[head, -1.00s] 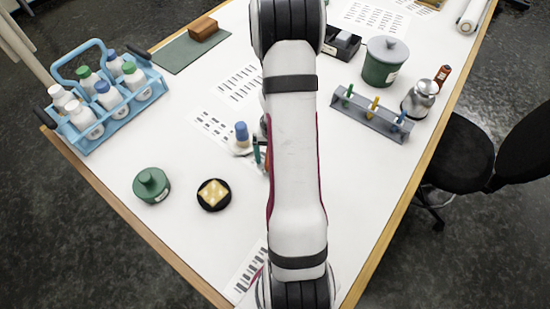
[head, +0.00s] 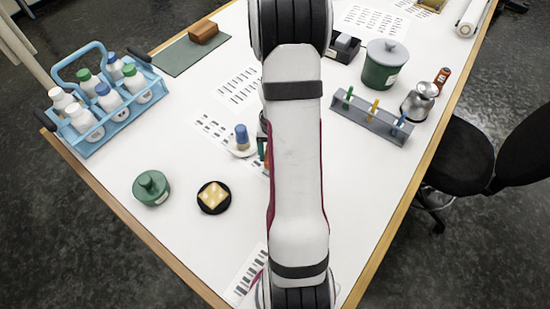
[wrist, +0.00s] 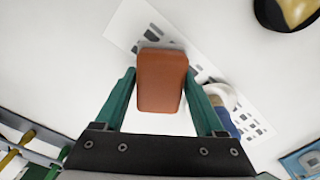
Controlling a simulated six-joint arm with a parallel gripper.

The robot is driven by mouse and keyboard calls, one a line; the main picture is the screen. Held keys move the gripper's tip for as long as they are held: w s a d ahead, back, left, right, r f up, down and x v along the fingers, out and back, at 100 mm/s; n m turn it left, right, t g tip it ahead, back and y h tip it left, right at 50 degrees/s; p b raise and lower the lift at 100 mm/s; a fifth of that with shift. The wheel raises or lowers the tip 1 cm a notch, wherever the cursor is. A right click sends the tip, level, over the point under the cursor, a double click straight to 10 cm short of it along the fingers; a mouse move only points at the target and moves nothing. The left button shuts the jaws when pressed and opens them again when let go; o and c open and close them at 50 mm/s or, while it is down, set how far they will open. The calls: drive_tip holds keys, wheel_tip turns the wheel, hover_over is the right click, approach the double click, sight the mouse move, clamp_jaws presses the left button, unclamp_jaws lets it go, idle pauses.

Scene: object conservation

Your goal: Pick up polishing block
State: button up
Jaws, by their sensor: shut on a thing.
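The polishing block (wrist: 161,80), a smooth red-brown block with rounded edges, sits between the two green fingers of my gripper (wrist: 160,76) in the wrist view. The gripper is shut on it. In the head view my arm hides most of the gripper (head: 263,142); only a green finger and a bit of the red-brown block (head: 267,155) show beside the arm. I cannot tell how high the block is above the table.
A blue-topped piece (head: 242,136) stands close left of the gripper. A black dish with a yellow pad (head: 214,196) and a green jar (head: 151,187) are nearer. A grey rack (head: 372,121) stands right. A brown block (head: 204,31) lies on a green mat (head: 178,57).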

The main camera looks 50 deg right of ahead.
drive_tip(key=s+d+r, duration=0.2)
drive_tip(key=s+r, duration=0.6)
drive_tip(key=s, duration=0.3)
drive_tip(key=shift+s+r, duration=0.2)
drive_tip(key=shift+s, duration=0.05)
